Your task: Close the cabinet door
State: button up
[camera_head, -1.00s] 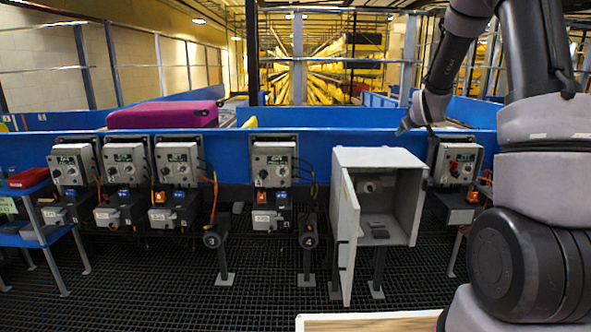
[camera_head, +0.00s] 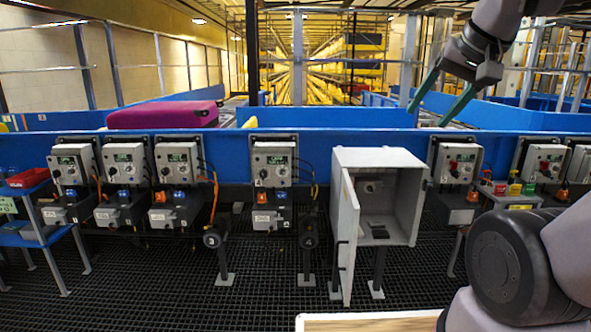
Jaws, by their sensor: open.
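A grey cabinet (camera_head: 400,199) stands on legs right of centre in the head view. Its door (camera_head: 347,236) is hinged at the left edge and stands wide open, swung out toward me. My gripper (camera_head: 428,109) is above and to the right of the cabinet in the picture, with two green fingers spread apart and pointing down to the left. It is empty and apart from the door.
A blue conveyor wall (camera_head: 315,146) runs behind the cabinet, with control boxes (camera_head: 272,163) along it. A magenta suitcase (camera_head: 165,114) lies on the conveyor. A small blue table (camera_head: 30,236) stands at left. The grated floor before the door is clear.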

aim_at(349, 209)
jog(key=i, duration=1)
jog(key=k+j+u, duration=0.1)
jog(key=k+u, duration=0.15)
jog(key=k+j+u, duration=0.3)
jog(key=l, duration=0.1)
